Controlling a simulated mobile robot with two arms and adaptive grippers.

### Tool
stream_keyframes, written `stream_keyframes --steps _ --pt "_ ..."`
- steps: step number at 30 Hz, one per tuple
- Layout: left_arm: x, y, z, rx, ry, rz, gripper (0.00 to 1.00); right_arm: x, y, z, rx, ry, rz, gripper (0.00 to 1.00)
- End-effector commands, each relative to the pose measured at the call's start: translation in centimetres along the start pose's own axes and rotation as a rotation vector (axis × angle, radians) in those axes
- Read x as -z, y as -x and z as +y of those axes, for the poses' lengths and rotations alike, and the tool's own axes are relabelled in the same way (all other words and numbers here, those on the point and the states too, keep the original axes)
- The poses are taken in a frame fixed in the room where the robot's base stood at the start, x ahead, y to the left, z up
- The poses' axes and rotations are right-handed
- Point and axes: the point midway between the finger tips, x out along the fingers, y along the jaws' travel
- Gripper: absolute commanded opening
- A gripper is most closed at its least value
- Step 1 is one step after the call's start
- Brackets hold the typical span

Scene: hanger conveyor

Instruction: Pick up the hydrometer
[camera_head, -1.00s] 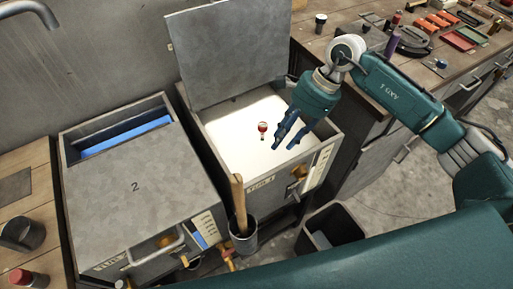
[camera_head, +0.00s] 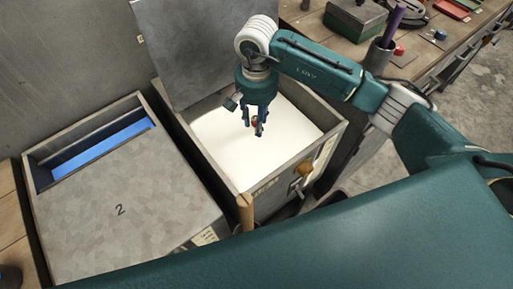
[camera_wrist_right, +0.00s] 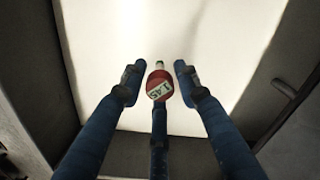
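The hydrometer is a small red float with a white label (camera_wrist_right: 159,87) and a thin stem, standing in the white liquid of the open tank (camera_head: 317,140). In the head view it shows only as a bit of red (camera_head: 254,121) between my fingers. My right gripper (camera_head: 256,125) points down into the tank from above. In the wrist view its blue fingers (camera_wrist_right: 160,78) are spread, with the hydrometer between the two side fingers and gaps visible on both sides. The third finger is just below it in the picture. My left gripper is not in view.
The tank's raised lid (camera_head: 205,50) stands behind my right gripper. A closed-top tank marked 2 (camera_head: 120,215) with a blue slot is at left. A wooden handle (camera_head: 245,212) stands by the tank's front. A cluttered workbench (camera_head: 310,22) is at right.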

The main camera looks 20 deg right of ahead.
Motion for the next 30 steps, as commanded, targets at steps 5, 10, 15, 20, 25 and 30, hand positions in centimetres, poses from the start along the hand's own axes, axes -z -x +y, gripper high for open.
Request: stream_keyframes --steps 5,10,15,20,25,30 --pt "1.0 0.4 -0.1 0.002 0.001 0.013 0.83 -0.2 -2.5 0.1 -0.003 -0.002 -0.005 0.31" --pt "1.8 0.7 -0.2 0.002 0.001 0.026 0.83 -0.1 -4.7 0.0 0.0 -0.002 -0.004 0.31" --pt "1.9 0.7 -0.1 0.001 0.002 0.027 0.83 0.0 -5.3 0.0 0.001 -0.001 0.0 0.31" --pt "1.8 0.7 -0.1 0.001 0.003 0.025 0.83 0.0 -5.3 0.0 0.001 -0.001 0.0 0.27" --pt "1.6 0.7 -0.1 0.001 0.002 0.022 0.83 0.0 -5.2 0.0 0.001 -0.001 -0.001 0.0" --pt "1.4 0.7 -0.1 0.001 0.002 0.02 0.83 0.0 -5.2 0.0 0.001 -0.002 -0.001 0.0"
